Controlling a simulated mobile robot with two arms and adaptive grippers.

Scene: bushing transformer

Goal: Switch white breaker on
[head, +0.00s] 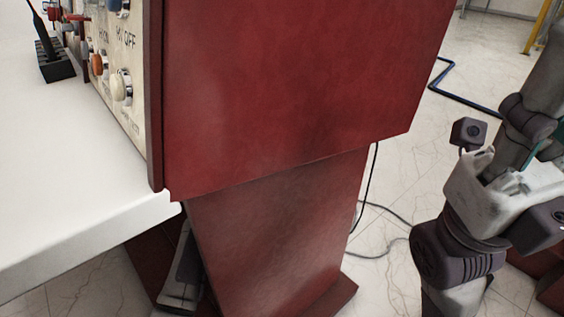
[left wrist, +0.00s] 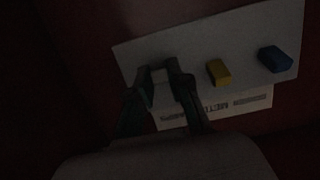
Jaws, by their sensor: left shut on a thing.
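In the dim left wrist view, a white breaker (left wrist: 161,92) sits on a pale panel (left wrist: 215,42). My left gripper (left wrist: 165,72) is shut on it, with one finger on each side. The fingers cover part of the breaker, so I cannot tell its switch position. A yellow breaker (left wrist: 219,72) and a blue breaker (left wrist: 275,59) stand to its right on the same panel. In the head view, my left gripper and these breakers are not visible. An arm of mine is at the right there, but its gripper fingers do not show.
In the head view, a large red cabinet (head: 290,85) stands in the middle. A white table (head: 75,175) is at the left. A control panel (head: 119,62) beside it has a white knob (head: 121,86) and an orange knob (head: 97,64). A cable (head: 385,208) lies on the floor.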

